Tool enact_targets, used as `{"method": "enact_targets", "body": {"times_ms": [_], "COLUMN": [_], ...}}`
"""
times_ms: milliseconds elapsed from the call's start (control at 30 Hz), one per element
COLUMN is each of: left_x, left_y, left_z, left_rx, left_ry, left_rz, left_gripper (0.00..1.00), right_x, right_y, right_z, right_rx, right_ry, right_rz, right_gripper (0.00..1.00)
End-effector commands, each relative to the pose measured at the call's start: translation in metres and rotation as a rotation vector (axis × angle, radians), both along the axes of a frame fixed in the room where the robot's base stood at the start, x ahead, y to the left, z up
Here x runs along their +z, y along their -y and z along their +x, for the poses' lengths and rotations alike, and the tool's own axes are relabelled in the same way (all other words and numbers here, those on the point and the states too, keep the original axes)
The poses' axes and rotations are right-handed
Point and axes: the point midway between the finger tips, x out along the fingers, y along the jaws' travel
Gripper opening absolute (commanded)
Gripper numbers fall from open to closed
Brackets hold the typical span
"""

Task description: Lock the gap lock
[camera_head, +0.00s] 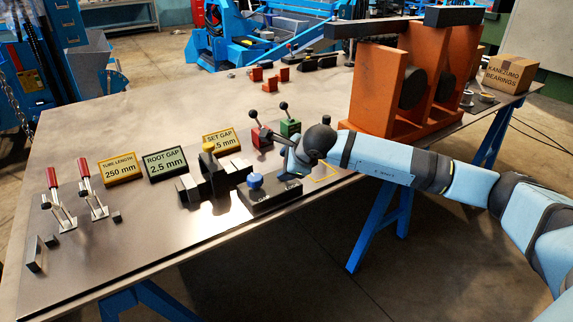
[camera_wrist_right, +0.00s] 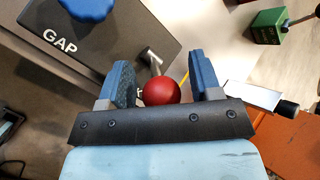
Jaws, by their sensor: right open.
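The gap unit is a dark box (camera_head: 268,199) with a blue knob (camera_head: 256,181) on the table's front edge; its "GAP" label and blue knob (camera_wrist_right: 88,8) also show in the right wrist view. A metal lever (camera_wrist_right: 150,58) with a red ball (camera_wrist_right: 162,91) stands at the box's right end. My right gripper (camera_wrist_right: 161,78) is open, with one finger on each side of the red ball. Neither finger clearly touches it. In the head view my right gripper (camera_head: 292,162) covers the lever. My left gripper is not in view.
A dark slide fixture (camera_head: 207,184) stands left of the box. Red (camera_head: 262,138) and green (camera_head: 290,128) blocks with black-knobbed levers stand close behind my gripper. A large orange frame (camera_head: 377,90) stands to the right. Signs (camera_head: 165,164) and red-handled clamps (camera_head: 90,190) are left.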

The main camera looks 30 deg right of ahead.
Motion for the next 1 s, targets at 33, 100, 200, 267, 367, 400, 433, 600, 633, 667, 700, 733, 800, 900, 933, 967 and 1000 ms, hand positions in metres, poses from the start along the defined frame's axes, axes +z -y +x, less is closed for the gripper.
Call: {"method": "enact_targets", "body": {"times_ms": [33, 100, 200, 267, 367, 400, 433, 600, 633, 667, 700, 733, 800, 900, 933, 967, 1000], "left_x": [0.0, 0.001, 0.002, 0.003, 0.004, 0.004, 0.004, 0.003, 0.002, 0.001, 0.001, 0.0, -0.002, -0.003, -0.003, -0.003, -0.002], "left_y": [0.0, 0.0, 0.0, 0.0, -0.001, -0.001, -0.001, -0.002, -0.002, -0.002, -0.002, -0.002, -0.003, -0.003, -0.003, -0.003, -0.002], "left_z": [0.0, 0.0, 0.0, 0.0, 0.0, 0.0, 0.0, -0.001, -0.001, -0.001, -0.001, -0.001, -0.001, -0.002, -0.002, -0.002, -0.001], "left_rx": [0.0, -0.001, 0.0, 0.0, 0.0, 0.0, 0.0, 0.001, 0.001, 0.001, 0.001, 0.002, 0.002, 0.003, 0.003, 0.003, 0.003], "left_ry": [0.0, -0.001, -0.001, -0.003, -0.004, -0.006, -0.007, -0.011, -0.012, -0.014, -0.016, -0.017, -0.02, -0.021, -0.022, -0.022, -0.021], "left_rz": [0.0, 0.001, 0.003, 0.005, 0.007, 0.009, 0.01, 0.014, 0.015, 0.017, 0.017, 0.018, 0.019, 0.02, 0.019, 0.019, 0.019], "left_gripper": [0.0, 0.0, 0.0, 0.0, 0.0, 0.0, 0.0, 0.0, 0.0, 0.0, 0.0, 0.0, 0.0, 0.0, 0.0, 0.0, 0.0], "right_x": [0.002, 0.007, 0.018, 0.028, 0.045, 0.053, 0.058, 0.082, 0.085, 0.088, 0.092, 0.094, 0.098, 0.1, 0.101, 0.101, 0.101], "right_y": [0.001, 0.002, 0.004, 0.006, 0.008, 0.009, 0.01, 0.014, 0.015, 0.015, 0.015, 0.016, 0.016, 0.016, 0.016, 0.016, 0.016], "right_z": [-0.001, -0.005, -0.016, -0.025, -0.041, -0.047, -0.052, -0.075, -0.078, -0.081, -0.084, -0.086, -0.09, -0.092, -0.093, -0.093, -0.093], "right_rx": [0.0, 0.0, -0.001, 0.0, 0.0, 0.0, 0.0, 0.001, 0.0, 0.0, 0.0, -0.001, -0.001, 0.001, 0.001, 0.0, 0.0], "right_ry": [0.001, 0.001, -0.001, 0.0, 0.001, 0.001, 0.002, 0.001, 0.0, 0.0, 0.0, -0.001, -0.001, 0.0, 0.0, -0.001, -0.001], "right_rz": [0.0, 0.0, -0.001, -0.002, -0.004, -0.001, -0.001, -0.002, -0.002, -0.002, 0.0, -0.001, -0.001, -0.001, -0.001, 0.0, 0.0], "right_gripper": [0.58, 0.58, 0.58, 0.58, 0.58, 0.58, 0.58, 0.58, 0.58, 0.58, 0.58, 0.58, 0.58, 0.58, 0.58, 0.58, 0.58]}}
